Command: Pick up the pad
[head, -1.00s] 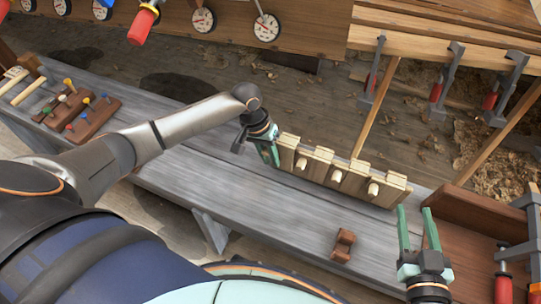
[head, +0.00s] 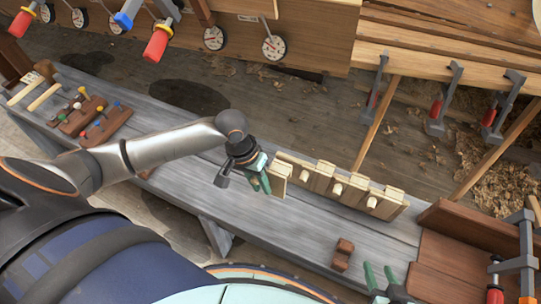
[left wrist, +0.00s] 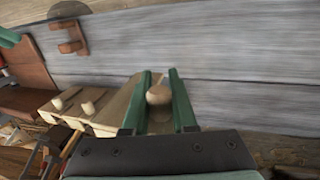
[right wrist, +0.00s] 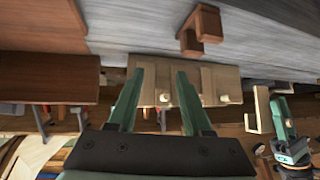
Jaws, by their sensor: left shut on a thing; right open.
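My left gripper (head: 259,181) is shut on a pale wooden pad (head: 283,174) and holds it at the left end of a row of similar pale pads with round pegs (head: 338,188). In the left wrist view a round wooden knob (left wrist: 158,94) sits between the fingers, with the pale wood behind it. The right wrist view shows the held pad (right wrist: 257,110) apart from the row, beside the left gripper (right wrist: 283,118). My right gripper (head: 381,276) is open and empty near the bench's front edge, at the lower right.
A small dark brown block (head: 342,254) lies on the grey bench (head: 225,190). A brown holder with coloured pins (head: 107,122) stands at the far left. A brown tray (head: 455,262) is at the right. Bare bench lies left of the row.

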